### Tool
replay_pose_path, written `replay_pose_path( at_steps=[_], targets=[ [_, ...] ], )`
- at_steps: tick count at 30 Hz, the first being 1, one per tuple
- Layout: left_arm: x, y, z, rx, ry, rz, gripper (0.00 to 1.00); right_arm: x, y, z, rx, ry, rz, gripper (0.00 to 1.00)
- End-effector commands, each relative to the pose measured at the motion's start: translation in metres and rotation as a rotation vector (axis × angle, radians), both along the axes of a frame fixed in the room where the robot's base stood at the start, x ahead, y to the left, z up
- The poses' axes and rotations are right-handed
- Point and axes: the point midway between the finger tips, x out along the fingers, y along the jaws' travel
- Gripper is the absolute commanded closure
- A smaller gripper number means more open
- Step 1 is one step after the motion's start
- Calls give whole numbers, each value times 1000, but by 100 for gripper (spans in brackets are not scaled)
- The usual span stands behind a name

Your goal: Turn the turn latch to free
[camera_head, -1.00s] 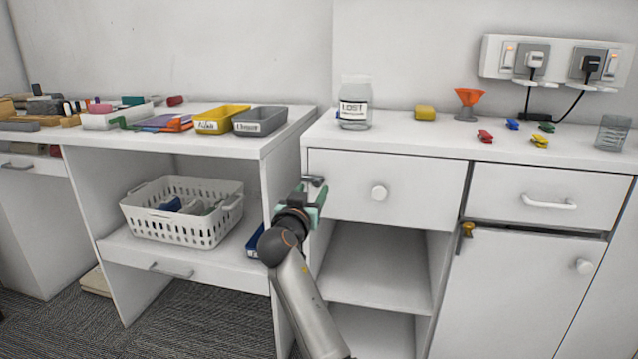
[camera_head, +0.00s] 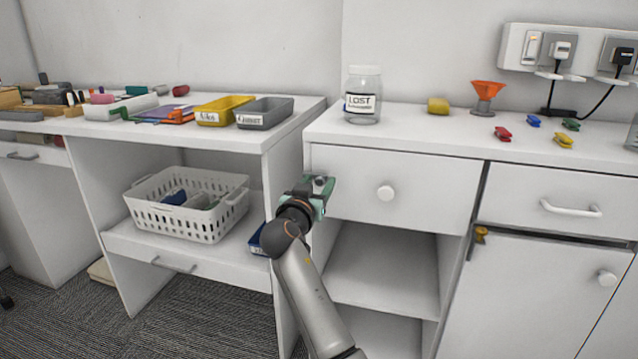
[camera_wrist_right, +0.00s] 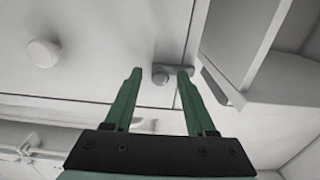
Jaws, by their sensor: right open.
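A small grey turn latch (camera_head: 320,181) sits at the upper left edge of the white drawer front with a round white knob (camera_head: 386,193). In the right wrist view the latch (camera_wrist_right: 174,73) has a round hub and a short bar that lies across the gap at the drawer's edge. My right gripper (camera_head: 318,190) is at the latch, open, with green fingers. In the wrist view its fingertips (camera_wrist_right: 159,73) lie on either side of the hub; I cannot tell whether they touch it. My left gripper is not in view.
A small brass-coloured fitting (camera_head: 481,234) is on the cabinet door at the right. A jar (camera_head: 363,98), a yellow block (camera_head: 438,106), an orange funnel (camera_head: 487,92) and several clips stand on the counter above. A white basket (camera_head: 190,222) is on the left shelf. The shelf below the drawer is empty.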

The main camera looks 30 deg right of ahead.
Motion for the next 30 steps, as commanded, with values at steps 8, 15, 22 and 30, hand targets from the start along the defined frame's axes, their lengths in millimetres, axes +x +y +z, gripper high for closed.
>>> replay_pose_path(
  at_steps=[8,15,22,30],
  targets=[
    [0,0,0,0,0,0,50,0,0,0,0,0,0,55],
    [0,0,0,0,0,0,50,0,0,0,0,0,0,82],
    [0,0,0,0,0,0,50,0,0,0,0,0,0,100],
    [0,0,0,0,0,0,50,0,0,0,-1,1,0,100]
  ],
)
